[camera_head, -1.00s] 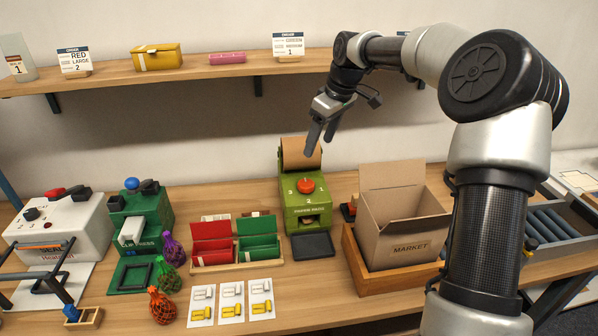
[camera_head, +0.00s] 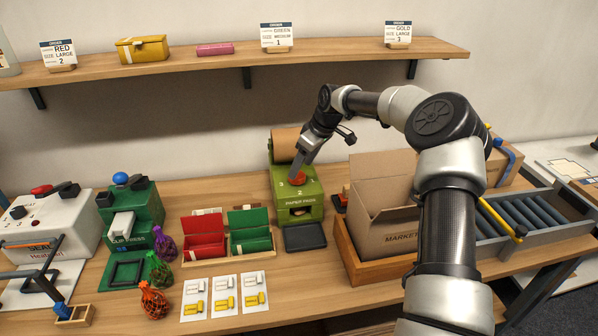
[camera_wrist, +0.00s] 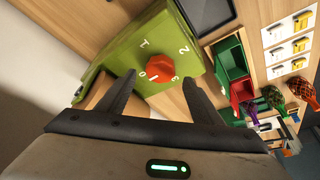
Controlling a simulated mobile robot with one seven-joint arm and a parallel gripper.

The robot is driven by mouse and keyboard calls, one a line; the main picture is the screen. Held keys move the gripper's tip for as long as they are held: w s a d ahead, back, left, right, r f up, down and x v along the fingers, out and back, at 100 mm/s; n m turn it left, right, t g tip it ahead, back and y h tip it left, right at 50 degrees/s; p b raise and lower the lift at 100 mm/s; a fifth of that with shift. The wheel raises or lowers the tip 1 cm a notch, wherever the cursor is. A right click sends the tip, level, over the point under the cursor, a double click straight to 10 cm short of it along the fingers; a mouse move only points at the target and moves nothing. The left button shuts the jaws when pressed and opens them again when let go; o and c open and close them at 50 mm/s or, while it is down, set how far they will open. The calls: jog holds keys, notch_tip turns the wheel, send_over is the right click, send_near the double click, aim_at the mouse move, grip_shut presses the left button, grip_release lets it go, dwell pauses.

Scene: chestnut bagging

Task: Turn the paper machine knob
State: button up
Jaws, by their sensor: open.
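The paper machine (camera_head: 296,204) is a green box with a brown paper roll (camera_head: 285,144) at its top back, standing on the table. Its red knob (camera_head: 294,178) is on the upper face, partly behind my gripper in the head view. In the wrist view the red knob (camera_wrist: 159,65) sits on the green face (camera_wrist: 146,40) among printed numbers, ahead of and between my two fingers. My gripper (camera_wrist: 160,98) is open and empty, its fingertips just short of the knob in that view. It also shows above the machine in the head view (camera_head: 294,177).
A black tray (camera_head: 305,237) lies before the machine. A cardboard market box (camera_head: 385,236) in a wooden tray stands right of it. Red and green bins (camera_head: 203,238) stand to the left. A shelf (camera_head: 190,65) runs above along the wall.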

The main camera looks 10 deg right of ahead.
aim_at(299, 176)
jog(key=shift+x, duration=1.8)
jog(key=c, duration=1.1)
jog(key=shift+o, duration=0.2)
